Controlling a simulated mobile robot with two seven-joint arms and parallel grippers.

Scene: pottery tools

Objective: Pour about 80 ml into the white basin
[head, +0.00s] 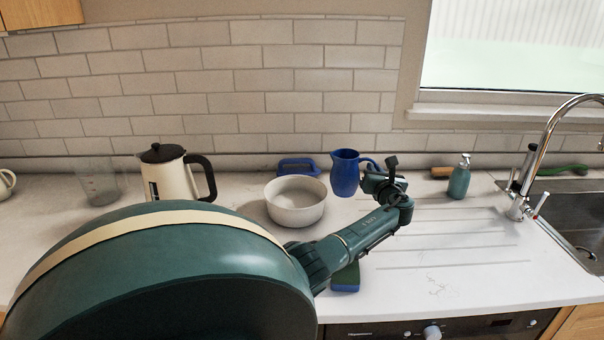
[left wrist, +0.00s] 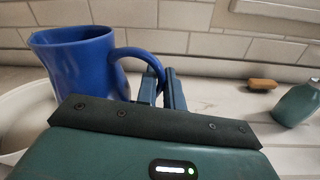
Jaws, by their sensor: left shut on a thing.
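The blue jug (head: 344,176) is just behind and right of the white basin (head: 296,204), close to upright. My left gripper (head: 380,176) is at the jug's right side, shut on its handle. In the left wrist view the jug (left wrist: 80,68) is at the upper left and its looped handle passes between the fingers (left wrist: 162,92). The basin's pale rim (left wrist: 22,118) shows at that view's left edge, beside the jug. The inside of the jug is hidden. I cannot tell whether its base touches the counter. My right gripper is not in view.
A cream pot with a black lid (head: 172,178) and a clear beaker (head: 100,187) stand left. A blue object (head: 298,167) lies behind the basin. A sponge (head: 345,278) lies below my forearm. A soap bottle (head: 459,180), tap (head: 538,165) and sink are right.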

